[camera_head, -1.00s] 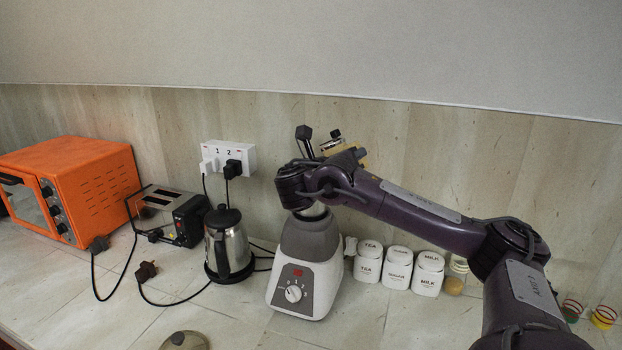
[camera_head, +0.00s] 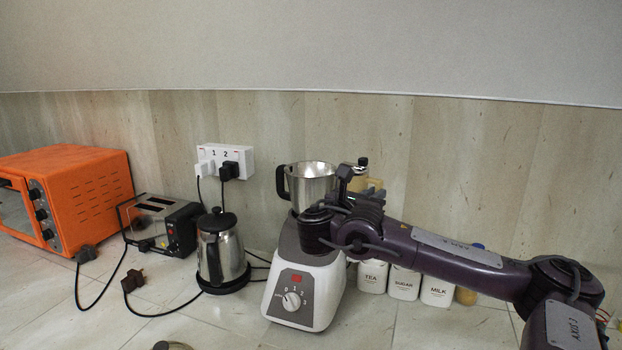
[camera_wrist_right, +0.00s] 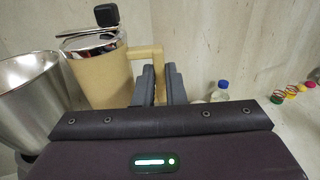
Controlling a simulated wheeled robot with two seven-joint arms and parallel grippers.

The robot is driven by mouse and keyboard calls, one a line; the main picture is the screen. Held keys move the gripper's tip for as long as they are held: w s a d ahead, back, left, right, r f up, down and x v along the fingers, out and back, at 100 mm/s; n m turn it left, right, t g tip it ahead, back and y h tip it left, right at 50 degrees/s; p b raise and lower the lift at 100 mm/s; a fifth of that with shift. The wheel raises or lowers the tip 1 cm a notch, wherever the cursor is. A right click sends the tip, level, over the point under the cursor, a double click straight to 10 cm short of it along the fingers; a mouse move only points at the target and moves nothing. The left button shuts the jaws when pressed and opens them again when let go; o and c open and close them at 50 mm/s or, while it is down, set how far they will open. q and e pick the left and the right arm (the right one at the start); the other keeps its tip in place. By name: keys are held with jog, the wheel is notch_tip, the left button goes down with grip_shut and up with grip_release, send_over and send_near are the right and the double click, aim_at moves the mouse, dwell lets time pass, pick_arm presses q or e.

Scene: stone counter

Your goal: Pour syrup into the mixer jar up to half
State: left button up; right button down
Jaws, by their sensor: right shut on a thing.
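The syrup dispenser (camera_wrist_right: 104,80) is a tan jug with a steel top, a black thumb piece and a tan handle (camera_wrist_right: 157,58). My right gripper (camera_wrist_right: 160,80) is shut on that handle in the right wrist view. In the head view my right gripper (camera_head: 356,188) mostly hides the dispenser, just right of the mixer jar. The steel mixer jar (camera_head: 314,180) with its black handle stands on the white and grey mixer base (camera_head: 305,290). The jar also shows at the left of the wrist view (camera_wrist_right: 30,90). Its contents are hidden. My left gripper is not in view.
A steel kettle (camera_head: 229,255), a toaster (camera_head: 160,225) and an orange oven (camera_head: 70,190) stand to the left. White canisters (camera_head: 405,283) stand behind my right arm. A capped bottle (camera_wrist_right: 221,92) stands farther right. A wall socket (camera_head: 232,158) holds plugs.

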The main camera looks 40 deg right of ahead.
notch_tip(320, 180, up, 5)
jog(key=p, duration=0.4)
jog(key=shift+s, duration=0.1)
dwell(0.9)
